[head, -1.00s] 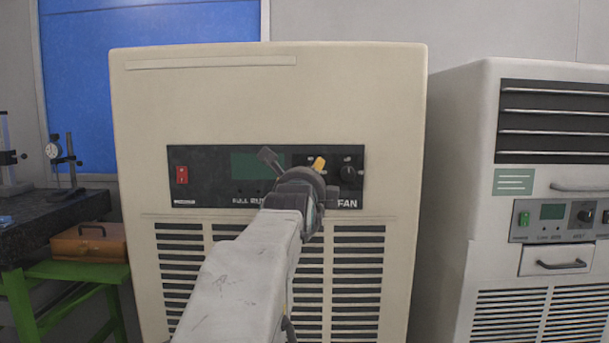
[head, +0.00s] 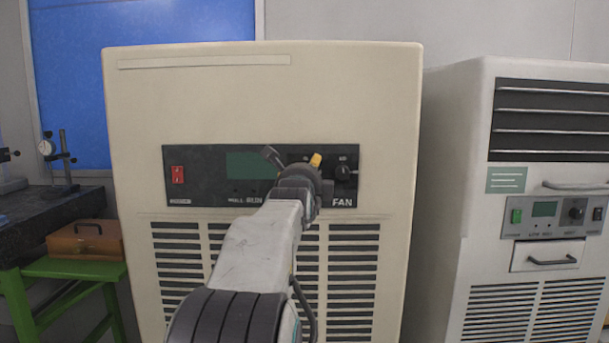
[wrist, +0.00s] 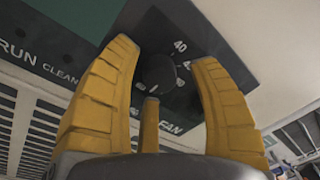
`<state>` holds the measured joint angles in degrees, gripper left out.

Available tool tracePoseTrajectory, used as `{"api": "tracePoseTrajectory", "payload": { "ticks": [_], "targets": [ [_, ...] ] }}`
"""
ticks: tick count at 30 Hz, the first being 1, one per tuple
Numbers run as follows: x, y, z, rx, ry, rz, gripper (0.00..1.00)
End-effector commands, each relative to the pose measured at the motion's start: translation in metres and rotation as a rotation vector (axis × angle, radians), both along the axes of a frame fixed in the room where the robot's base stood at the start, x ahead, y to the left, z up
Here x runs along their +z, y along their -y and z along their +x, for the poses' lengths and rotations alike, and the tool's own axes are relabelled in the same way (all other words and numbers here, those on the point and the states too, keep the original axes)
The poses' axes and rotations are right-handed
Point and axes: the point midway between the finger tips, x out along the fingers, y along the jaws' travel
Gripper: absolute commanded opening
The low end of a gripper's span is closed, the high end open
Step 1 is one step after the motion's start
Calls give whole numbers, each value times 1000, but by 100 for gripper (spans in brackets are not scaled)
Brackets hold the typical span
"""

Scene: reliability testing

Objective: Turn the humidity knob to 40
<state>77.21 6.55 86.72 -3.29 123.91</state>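A round black knob (wrist: 156,73) sits on a dark plate in the wrist view, with a white "40" above and to its right and less legible marks further round. A short white mark shows near its lower edge; I cannot tell its setting surely. My gripper (wrist: 164,55) is open, its yellow fingers on either side of the knob, with visible gaps. A third yellow piece stands below the knob. In the head view my gripper (head: 293,157) is in front of the dark control panel (head: 210,190) and hides part of it. A black knob (head: 343,173) shows just right of it.
The panel is on a beige cabinet (head: 260,90) with a red switch (head: 178,174), a green display (head: 250,165) and vents below. A second cabinet (head: 455,150) stands right. A green stand (head: 70,268) with an orange-brown case (head: 85,243) is left.

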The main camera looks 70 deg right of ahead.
Motion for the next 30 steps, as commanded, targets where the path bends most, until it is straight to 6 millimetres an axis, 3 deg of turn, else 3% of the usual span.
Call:
{"api": "tracePoseTrajectory", "payload": {
  "ticks": [18,30],
  "targets": [
    [0,0,0,0,0,0,0],
    [-4,0,0,-1,-82,-34,0]
  ]
}}
